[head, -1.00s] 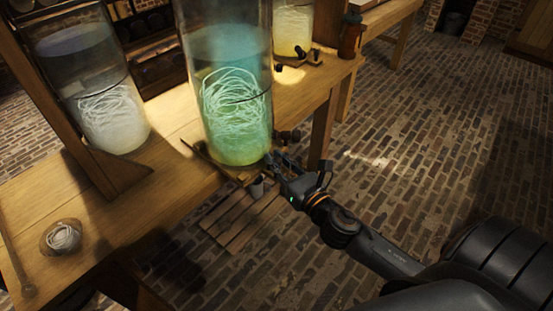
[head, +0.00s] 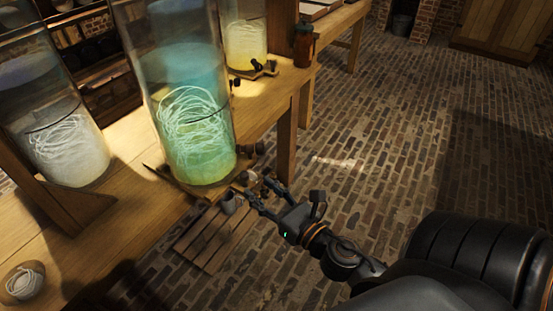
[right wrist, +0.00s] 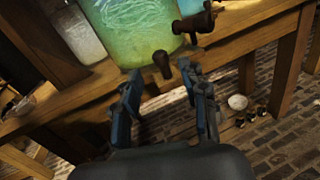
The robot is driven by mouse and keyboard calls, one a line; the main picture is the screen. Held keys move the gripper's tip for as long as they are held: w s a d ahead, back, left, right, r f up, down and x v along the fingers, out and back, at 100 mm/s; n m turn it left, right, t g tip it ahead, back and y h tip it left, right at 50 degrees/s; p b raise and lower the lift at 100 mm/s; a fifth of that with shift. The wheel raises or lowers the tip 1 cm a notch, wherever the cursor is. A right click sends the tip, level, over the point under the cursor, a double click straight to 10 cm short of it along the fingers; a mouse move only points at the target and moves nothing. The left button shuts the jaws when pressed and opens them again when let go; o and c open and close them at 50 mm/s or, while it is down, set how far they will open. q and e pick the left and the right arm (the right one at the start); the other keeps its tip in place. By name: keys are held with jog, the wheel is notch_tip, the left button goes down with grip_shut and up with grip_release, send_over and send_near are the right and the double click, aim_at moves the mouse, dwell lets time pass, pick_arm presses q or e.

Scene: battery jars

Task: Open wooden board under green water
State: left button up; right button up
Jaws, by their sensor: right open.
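A tall glass jar of green water with pale coiled fibre (head: 195,130) stands on the wooden table. It also fills the top of the right wrist view (right wrist: 130,30). A small knob (head: 228,204) sits at the table's front edge below the jar. It looks dark in the right wrist view (right wrist: 163,64), just beyond and between the fingertips. My right gripper (head: 255,190) is open and empty, its fingers pointing at that edge; the wrist view shows them apart (right wrist: 160,85). I cannot tell whether the knob touches a finger. A slim wooden edge (head: 165,178) shows beneath the jar. My left gripper is out of view.
A dark tap (right wrist: 193,22) juts out beside the green jar. A whitish jar (head: 65,145) and a yellow jar (head: 245,35) stand on the table. A slatted wooden platform (head: 215,240) lies below. A white bowl (right wrist: 238,102) is low down. Brick floor on the right is clear.

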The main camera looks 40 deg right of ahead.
jog(key=shift+s+d, duration=0.2)
jog(key=shift+s, duration=2.25)
jog(key=shift+f, duration=0.1)
notch_tip(320, 180, down, 22)
jog(key=d+m+g+h, duration=0.35)
jog(key=m+g, duration=0.25)
jog(key=m, duration=1.3)
jog(key=s+a+f+m+g, duration=0.2)
jog(key=s+f+m+g, duration=0.15)
jog(key=f, duration=0.35)
jog(key=s+a+f+m+g, duration=0.2)
jog(key=s+a+f+m, duration=0.1)
jog(key=f+m, duration=0.3)
jog(key=s+a+f+m+g+y, duration=0.2)
jog(key=s+a+f+m+g, duration=0.25)
jog(key=s+f, duration=0.3)
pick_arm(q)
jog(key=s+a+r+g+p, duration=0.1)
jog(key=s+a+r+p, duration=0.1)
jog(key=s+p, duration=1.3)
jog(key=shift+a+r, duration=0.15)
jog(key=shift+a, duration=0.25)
pick_arm(e)
jog(key=s+d+r+g, duration=0.1)
jog(key=s+d, duration=0.1)
jog(key=s, duration=1.3)
jog(key=shift+d+r+m, duration=0.3)
jog(key=shift+d+m, duration=0.1)
